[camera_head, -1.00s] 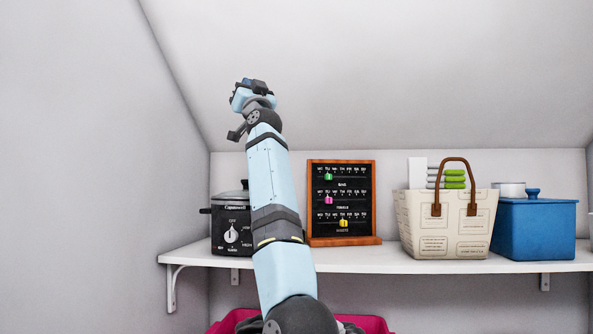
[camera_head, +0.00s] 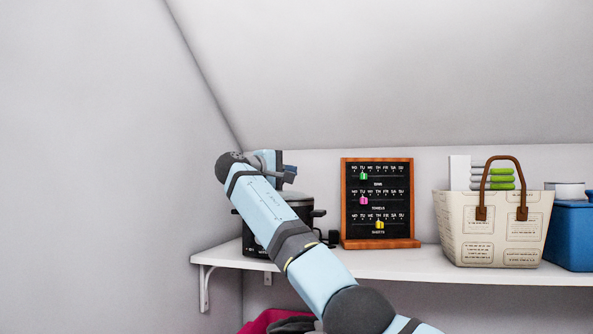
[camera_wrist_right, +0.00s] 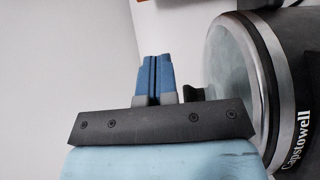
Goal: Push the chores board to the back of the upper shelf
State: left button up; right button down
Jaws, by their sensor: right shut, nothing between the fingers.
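The chores board (camera_head: 377,203) stands upright on the upper shelf (camera_head: 440,264). It has a wooden frame and base, a black face and green, pink and yellow markers. My right gripper (camera_head: 288,174) is to the left of the board and apart from it, by the top of the black slow cooker (camera_head: 262,238). Its blue fingers (camera_wrist_right: 156,74) show in the right wrist view, shut and empty, beside the cooker's glass lid (camera_wrist_right: 230,70). My right forearm hides part of the cooker. My left gripper is out of view.
A cream basket (camera_head: 490,228) with brown handles stands right of the board, followed by a blue box (camera_head: 573,235). The sloped ceiling (camera_head: 380,70) comes down to the back wall. Pink laundry or a basket (camera_head: 268,322) shows below the shelf.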

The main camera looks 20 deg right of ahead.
jog(key=p, duration=0.6)
send_near(345, 173)
jog(key=w+d, duration=0.3)
jog(key=d, duration=0.1)
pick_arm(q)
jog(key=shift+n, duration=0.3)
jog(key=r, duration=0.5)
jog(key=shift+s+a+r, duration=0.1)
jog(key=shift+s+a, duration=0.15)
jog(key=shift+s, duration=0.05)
pick_arm(e)
jog(key=shift+x, duration=1)
jog(key=shift+s+d+f+b, duration=0.1)
jog(key=shift+s+d+b, duration=0.15)
jog(key=shift+d+b, duration=0.2)
jog(key=shift+s+d+b, duration=0.25)
jog(key=shift+d+b, duration=0.1)
jog(key=shift+d, duration=0.35)
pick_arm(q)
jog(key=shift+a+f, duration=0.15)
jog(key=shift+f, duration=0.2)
pick_arm(e)
jog(key=shift+a, duration=0.1)
